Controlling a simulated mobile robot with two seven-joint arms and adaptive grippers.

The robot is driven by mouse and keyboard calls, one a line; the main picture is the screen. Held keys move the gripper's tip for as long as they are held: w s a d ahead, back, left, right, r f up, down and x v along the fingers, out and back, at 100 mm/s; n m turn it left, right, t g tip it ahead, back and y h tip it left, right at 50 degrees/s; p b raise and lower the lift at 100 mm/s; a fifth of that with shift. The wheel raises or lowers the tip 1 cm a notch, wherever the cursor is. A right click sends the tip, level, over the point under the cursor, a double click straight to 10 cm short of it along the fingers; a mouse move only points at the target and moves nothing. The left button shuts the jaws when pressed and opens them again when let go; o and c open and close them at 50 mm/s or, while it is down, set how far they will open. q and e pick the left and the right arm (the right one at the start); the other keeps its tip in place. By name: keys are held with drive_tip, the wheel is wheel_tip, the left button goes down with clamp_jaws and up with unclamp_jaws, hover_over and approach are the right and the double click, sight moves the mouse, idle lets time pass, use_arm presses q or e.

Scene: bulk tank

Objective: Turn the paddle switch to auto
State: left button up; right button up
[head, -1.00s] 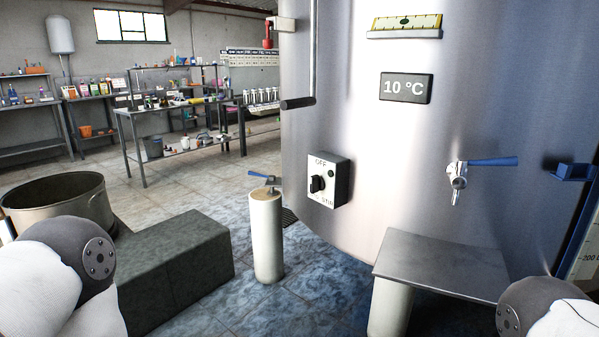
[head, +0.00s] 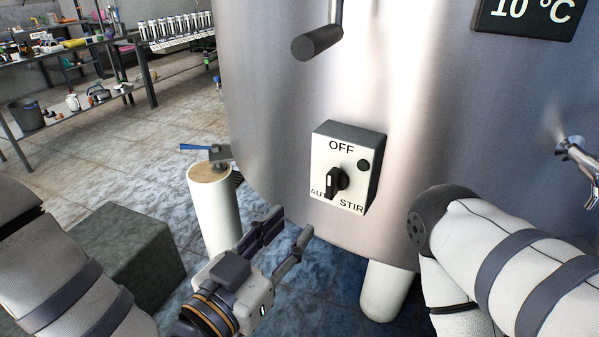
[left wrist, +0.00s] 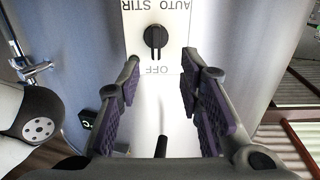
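The switch box (head: 359,146) is mounted on the steel tank's side, its white face marked OFF at the top, AUTO at lower left and STIR at lower right. The black paddle switch (head: 338,181) stands roughly upright on this face; I cannot tell for sure which mark it points to. My left gripper (head: 288,226) is open and empty, below and left of the box, apart from it. In the left wrist view the face appears upside down, with the paddle switch (left wrist: 156,38) beyond and between the open fingers (left wrist: 160,80). My right gripper is out of view.
The tank wall (head: 270,90) curves behind the box. A black-ended handle (head: 318,42) sticks out above it. A white post (head: 214,212) with a blue-levered valve stands at left, near a dark block (head: 125,255). A tap (head: 578,155) is at right.

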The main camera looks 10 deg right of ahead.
sight(329, 188)
use_arm(q)
drive_tip(key=x, duration=1.2)
drive_tip(key=shift+s+d+r+b, duration=0.1)
drive_tip(key=shift+s+d+b, duration=0.1)
drive_tip(key=shift+s+b, duration=0.15)
drive_tip(key=shift+w, duration=0.1)
clamp_jaws()
